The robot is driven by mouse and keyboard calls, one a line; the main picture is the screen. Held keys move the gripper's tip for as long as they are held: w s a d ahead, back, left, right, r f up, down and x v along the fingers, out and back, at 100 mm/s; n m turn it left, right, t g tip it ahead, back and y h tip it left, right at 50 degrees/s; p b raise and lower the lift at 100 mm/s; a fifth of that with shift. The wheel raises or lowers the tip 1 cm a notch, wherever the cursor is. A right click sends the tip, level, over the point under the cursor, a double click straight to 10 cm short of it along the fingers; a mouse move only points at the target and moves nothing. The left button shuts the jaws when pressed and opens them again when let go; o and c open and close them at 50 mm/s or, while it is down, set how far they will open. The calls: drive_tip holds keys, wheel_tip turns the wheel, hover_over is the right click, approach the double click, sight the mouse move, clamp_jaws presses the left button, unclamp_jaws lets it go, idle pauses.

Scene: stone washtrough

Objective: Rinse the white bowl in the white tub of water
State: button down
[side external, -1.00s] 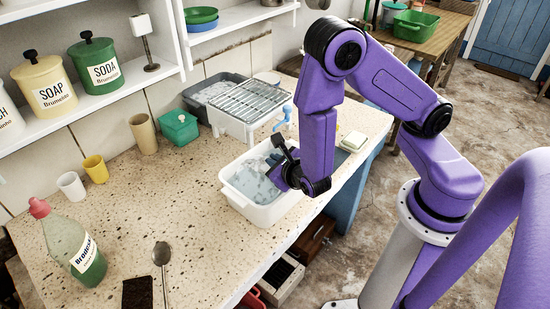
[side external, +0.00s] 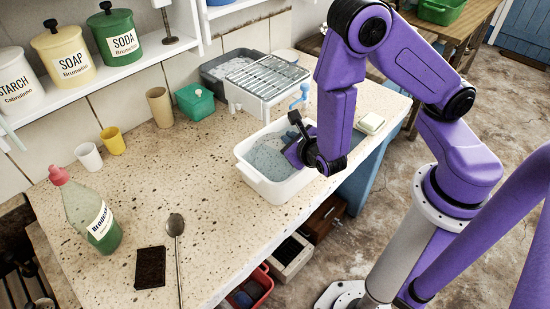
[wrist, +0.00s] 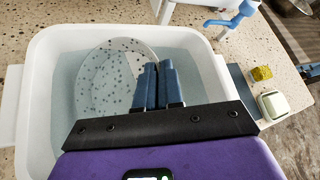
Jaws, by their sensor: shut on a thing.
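The white tub (side external: 277,187) stands on the speckled counter and holds grey-blue water. In the wrist view the tub (wrist: 42,95) fills most of the left and middle. The white bowl (wrist: 108,75) with dark spots lies inside the tub, seemingly in the water; how deep is hard to tell. My gripper (wrist: 158,72) reaches into the tub with its blue fingers close together, shut on the right side of the bowl's rim. In the side view my gripper (side external: 297,138) is at the tub's right part, and the bowl is hard to make out.
A wire rack (side external: 262,74) on a white basin and a blue tap (side external: 300,96) stand behind the tub. A soap dish (side external: 371,123) is to the right, with a yellow sponge (wrist: 262,73) nearby. A bottle (side external: 92,215) and spoon (side external: 176,228) are at front left. The counter's middle is clear.

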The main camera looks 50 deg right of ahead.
wheel_tip(320, 180, up, 13)
drive_tip(key=shift+f, duration=0.2)
idle(1.2)
drive_tip(key=shift+r, duration=0.1)
idle(0.8)
drive_tip(key=shift+r, duration=1.9)
